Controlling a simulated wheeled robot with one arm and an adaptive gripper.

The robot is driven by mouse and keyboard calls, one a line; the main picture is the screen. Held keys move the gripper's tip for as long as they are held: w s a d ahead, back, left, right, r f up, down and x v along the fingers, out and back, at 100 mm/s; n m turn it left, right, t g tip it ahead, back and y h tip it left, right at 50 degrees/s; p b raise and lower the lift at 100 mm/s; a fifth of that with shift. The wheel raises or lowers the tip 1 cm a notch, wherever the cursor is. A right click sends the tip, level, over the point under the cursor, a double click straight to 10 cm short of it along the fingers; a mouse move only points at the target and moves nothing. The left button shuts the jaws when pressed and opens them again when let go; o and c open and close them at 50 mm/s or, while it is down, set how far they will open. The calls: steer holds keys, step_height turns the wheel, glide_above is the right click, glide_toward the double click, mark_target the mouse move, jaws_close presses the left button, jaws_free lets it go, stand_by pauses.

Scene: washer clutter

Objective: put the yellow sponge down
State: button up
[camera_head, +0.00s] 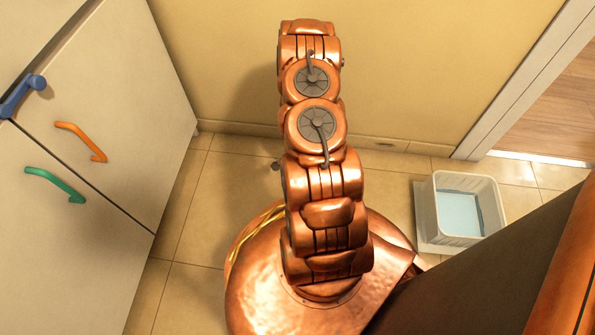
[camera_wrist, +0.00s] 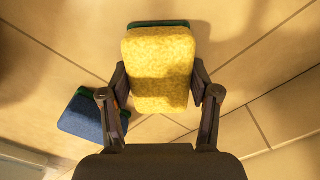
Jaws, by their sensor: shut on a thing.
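The yellow sponge (camera_wrist: 159,70) is in the middle of the wrist view, with a dark green layer showing along its far edge. My gripper (camera_wrist: 163,92) has one finger pressed to each side of it and is shut on it. Tiled floor shows beyond the sponge; its height above the floor is hard to tell. In the head view my copper arm stands in the middle, and the gripper and sponge do not show there.
A blue block with a green edge (camera_wrist: 88,117) lies left of my gripper in the wrist view. In the head view, a white bin (camera_head: 460,208) stands on the floor at right, by a doorway (camera_head: 545,130). A white cabinet (camera_head: 100,130) with coloured handles fills the left.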

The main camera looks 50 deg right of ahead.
steer(key=o, duration=1)
step_height(320, 180, up, 12)
steer(key=p, duration=0.6)
steer(key=w+a+r+n+y, duration=0.15)
steer(key=a+r+n, duration=0.35)
steer(key=a+r, duration=0.55)
steer(key=w+a+r+n+y, duration=0.1)
steer(key=w+a+r+n, duration=0.2)
steer(key=a+r+n, duration=0.7)
steer(key=s+a+r+g, duration=0.1)
steer(key=s+a+r, duration=0.2)
steer(key=s+r, duration=0.3)
steer(key=s+a+r+g, duration=0.1)
steer(key=s+a+r, duration=0.2)
steer(key=r, duration=0.5)
steer(key=s+r+n, duration=0.1)
steer(key=s+r, duration=0.1)
steer(key=s, duration=0.2)
steer(key=s+a+r+n+g+h, duration=0.1)
steer(key=s+r+n, duration=0.1)
steer(key=s, duration=0.2)
steer(key=s+r+n+h, duration=0.1)
steer(key=s+r+n, duration=0.1)
steer(key=s, duration=0.3)
steer(key=shift+a+r+h, duration=0.15)
steer(key=shift+r+h, duration=0.1)
steer(key=shift+r, duration=0.35)
